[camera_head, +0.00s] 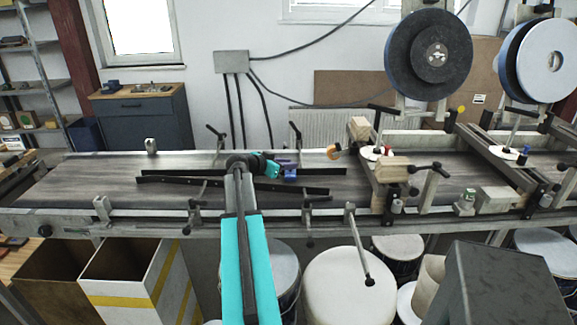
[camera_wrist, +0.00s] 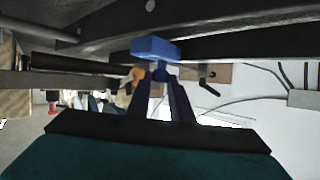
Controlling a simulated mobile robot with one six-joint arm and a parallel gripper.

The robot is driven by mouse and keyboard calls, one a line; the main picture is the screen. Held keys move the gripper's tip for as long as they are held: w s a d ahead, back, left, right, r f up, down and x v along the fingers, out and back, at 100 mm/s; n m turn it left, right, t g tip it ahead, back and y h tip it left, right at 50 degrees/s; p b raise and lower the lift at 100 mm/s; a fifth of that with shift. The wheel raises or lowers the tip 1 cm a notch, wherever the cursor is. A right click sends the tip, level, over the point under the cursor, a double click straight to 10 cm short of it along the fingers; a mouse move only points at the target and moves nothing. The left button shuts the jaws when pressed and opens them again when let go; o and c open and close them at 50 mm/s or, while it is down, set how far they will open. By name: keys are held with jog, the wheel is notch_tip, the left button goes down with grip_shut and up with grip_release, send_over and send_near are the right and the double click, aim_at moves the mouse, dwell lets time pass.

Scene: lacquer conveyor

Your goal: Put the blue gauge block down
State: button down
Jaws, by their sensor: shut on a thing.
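The blue gauge block (camera_head: 290,174) shows small in the head view, over the conveyor belt (camera_head: 90,180) between the dark guide rails (camera_head: 320,189). My gripper (camera_head: 281,164) reaches it from the left, at the end of the teal arm. In the wrist view, my gripper (camera_wrist: 160,76) is shut on one end of the blue gauge block (camera_wrist: 155,48). The block lies crosswise at the fingertips, close to the dark rail and the belt. I cannot tell whether it touches the belt.
Wooden blocks and clamps (camera_head: 393,169) crowd the right part, with large blue discs (camera_head: 429,54) above. Open boxes (camera_head: 137,276) and white drums (camera_head: 348,287) stand in front. The belt's left end is largely clear.

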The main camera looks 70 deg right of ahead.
jog(key=shift+f, duration=0.75)
jog(key=c, duration=1.6)
grip_release()
jog(key=b+v, duration=0.2)
jog(key=v, duration=1)
